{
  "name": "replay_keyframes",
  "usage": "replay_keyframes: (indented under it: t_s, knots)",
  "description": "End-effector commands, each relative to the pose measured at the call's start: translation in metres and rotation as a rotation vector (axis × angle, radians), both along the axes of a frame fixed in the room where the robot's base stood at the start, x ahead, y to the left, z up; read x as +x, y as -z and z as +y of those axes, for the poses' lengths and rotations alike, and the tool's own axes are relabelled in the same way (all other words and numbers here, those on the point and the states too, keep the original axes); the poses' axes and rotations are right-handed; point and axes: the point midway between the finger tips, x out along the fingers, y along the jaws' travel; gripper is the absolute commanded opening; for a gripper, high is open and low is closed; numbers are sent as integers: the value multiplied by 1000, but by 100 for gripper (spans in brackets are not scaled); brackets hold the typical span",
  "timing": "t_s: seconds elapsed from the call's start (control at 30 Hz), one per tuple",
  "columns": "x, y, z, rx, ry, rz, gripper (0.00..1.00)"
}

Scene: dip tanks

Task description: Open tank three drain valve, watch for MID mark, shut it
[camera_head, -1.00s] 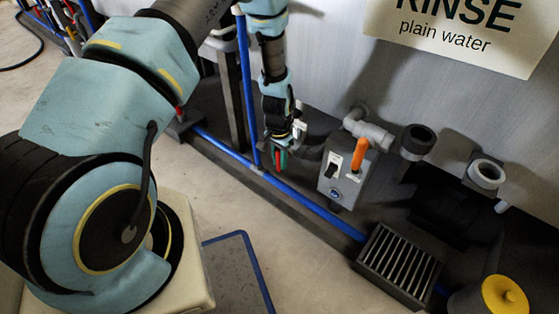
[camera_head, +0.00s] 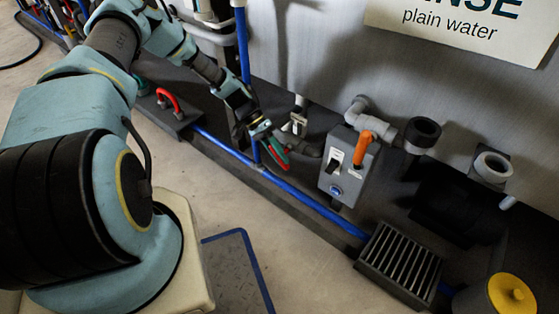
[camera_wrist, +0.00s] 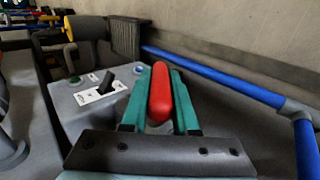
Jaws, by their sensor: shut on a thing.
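My gripper (camera_head: 272,148) is low in front of the grey tank wall, left of a grey switch box. In the wrist view its two teal fingers (camera_wrist: 158,108) are shut on a red handle (camera_wrist: 160,93), one finger along each side. The red handle also shows between the fingers in the head view (camera_head: 279,152). Grey pipework (camera_head: 297,121) stands just behind the fingers. The valve body under the handle is mostly hidden. No tank number and no MID mark can be seen. A sign reading "plain water" (camera_head: 450,20) is on the wall.
Another red handle (camera_head: 168,100) is at the left. A blue pipe (camera_head: 300,200) runs along the floor to a drain grate (camera_head: 400,262). A yellow-lidded container (camera_head: 511,294) stands lower right.

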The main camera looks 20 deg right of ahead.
Motion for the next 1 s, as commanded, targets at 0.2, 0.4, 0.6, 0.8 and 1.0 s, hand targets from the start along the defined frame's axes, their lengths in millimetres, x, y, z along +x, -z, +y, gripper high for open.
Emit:
replay_keyframes:
  t_s: [0.2, 0.4, 0.6, 0.8, 1.0]
  knots:
    - [1, 8, 0, -102, -3, 180, 0]
    - [1, 9, 0, -193, -1, 343, 0]
    - [0, 8, 0, -272, 0, 489, 0]
    - [0, 6, 0, -331, 1, 597, 0]
    - [-1, 4, 0, -367, 2, 664, 0]
